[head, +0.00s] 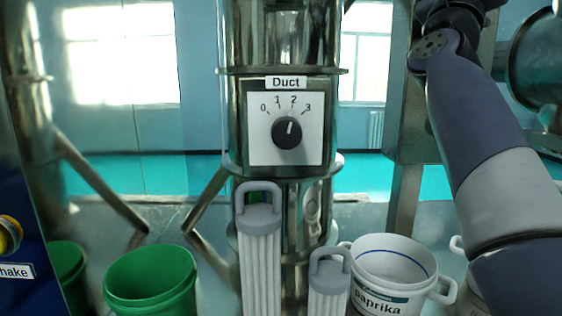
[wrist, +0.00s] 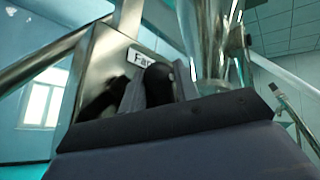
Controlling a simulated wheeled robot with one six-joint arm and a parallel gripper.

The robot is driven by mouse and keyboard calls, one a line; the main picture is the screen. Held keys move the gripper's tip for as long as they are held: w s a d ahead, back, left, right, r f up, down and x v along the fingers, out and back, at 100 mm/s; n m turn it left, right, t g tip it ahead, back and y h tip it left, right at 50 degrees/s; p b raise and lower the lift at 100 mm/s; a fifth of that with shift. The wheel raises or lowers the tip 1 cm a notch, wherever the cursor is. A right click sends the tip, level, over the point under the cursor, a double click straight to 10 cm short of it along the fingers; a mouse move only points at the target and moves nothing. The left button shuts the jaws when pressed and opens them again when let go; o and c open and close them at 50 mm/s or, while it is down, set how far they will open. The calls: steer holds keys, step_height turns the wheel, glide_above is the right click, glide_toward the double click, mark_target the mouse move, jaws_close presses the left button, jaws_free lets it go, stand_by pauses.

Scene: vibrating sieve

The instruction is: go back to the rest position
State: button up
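My arm (head: 492,180) rises along the right side of the head view, and its end is outside that picture. In the wrist view my gripper (wrist: 158,92) shows beyond a dark bar of my own arm end. It is close in front of a metal panel (wrist: 88,72) with a label starting "Fa". A black rounded shape, perhaps a knob, sits at the fingers just below the label. I cannot tell whether the fingers are apart, shut or touching it.
The Duct dial (head: 288,133) on the metal column points near 2. Below stand a green bucket (head: 150,285), two grey-handled filter-like cylinders (head: 260,262) and a white paprika bucket (head: 392,262). A blue panel (head: 22,270) with a yellow button is at left. A metal post stands beside my arm.

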steer(key=b+v, duration=0.4)
steer(key=v, duration=0.7)
steer(key=p+x, duration=0.5)
steer(key=x, duration=0.6)
steer(key=shift+w+d+r, duration=0.1)
steer(key=shift+w+r, duration=0.05)
steer(key=shift+r, duration=0.25)
steer(key=m+g+h+p, duration=0.1)
steer(key=m+p, duration=0.1)
steer(key=p, duration=0.1)
steer(key=shift+g, duration=0.4)
steer(key=m+g+p, duration=0.1)
steer(key=p, duration=0.2)
steer(key=m+g+p, duration=0.4)
steer(key=p, duration=0.1)
steer(key=shift+d+r+h+p, duration=0.1)
steer(key=shift+d+h+p, duration=0.2)
steer(key=shift+h, duration=0.1)
steer(key=shift+m+g+p, duration=0.4)
steer(key=shift+p, duration=0.25)
steer(key=shift+f+m+g+p, duration=0.2)
steer(key=shift+m+g+p, duration=0.15)
steer(key=shift+p, duration=0.25)
